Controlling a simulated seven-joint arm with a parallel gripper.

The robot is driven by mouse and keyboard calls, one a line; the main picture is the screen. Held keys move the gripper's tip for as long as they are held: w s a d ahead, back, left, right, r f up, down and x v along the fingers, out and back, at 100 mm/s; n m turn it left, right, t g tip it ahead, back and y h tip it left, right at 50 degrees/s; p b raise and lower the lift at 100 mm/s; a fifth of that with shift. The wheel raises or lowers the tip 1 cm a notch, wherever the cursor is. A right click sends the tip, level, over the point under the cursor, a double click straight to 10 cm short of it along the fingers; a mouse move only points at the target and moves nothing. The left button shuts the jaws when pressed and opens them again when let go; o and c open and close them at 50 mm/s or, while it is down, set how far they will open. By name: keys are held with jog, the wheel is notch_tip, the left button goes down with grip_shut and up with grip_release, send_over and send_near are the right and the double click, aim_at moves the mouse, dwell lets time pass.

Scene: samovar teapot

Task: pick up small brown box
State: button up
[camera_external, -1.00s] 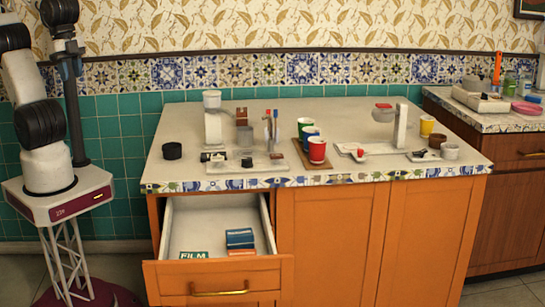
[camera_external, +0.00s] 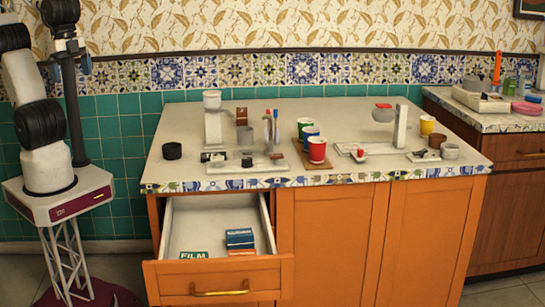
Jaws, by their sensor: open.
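A small reddish-brown box (camera_external: 240,111) sits toward the back of the counter, just right of a white upright appliance (camera_external: 212,122). It is small in the picture, and its lower part is hard to make out. My gripper (camera_external: 72,68) hangs at the upper left, beside my arm and in front of the tiled wall. It is open and appears empty, far left of the box and apart from the counter.
Red, green and blue cups stand on a brown tray (camera_external: 327,165) mid-counter. A black round item (camera_external: 172,151) lies left. An open drawer (camera_external: 218,265) holds small boxes.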

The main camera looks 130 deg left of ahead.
jog(key=w+a+n+t+h, duration=0.4)
jog(key=w+a+n, duration=0.85)
jog(key=w, duration=0.45)
jog(key=w+a+f+n+t+y, duration=0.1)
jog(key=a+f+n+t+y, duration=0.15)
jog(key=a+n, duration=0.55)
jog(key=w+a+f+n+t+y, duration=0.1)
jog(key=w+a+f+n, duration=0.15)
jog(key=a, duration=1.05)
jog(key=w+a+f+n+t+y, duration=0.1)
jog(key=a+f+n+t+y, duration=0.15)
jog(key=a+n, duration=0.55)
jog(key=n+g+y, duration=0.1)
jog(key=n+y, duration=0.4)
jog(key=n, duration=0.5)
send_over(238, 110)
jog(key=w+d, duration=0.5)
jog(key=d, duration=0.1)
notch_tip(238, 110, down, 13)
jog(key=s+a+f+n, duration=0.1)
jog(key=s+f, duration=0.1)
jog(key=s, duration=0.1)
jog(key=s+a+f+n+g+y, duration=0.1)
jog(key=s+f, duration=0.1)
jog(key=s, duration=0.1)
jog(key=s+a+f+n+y, duration=0.1)
jog(key=s, duration=0.2)
jog(key=shift+a+f+n+g, duration=0.15)
jog(key=shift+f+n+g, duration=0.15)
jog(key=shift+f+g, duration=0.1)
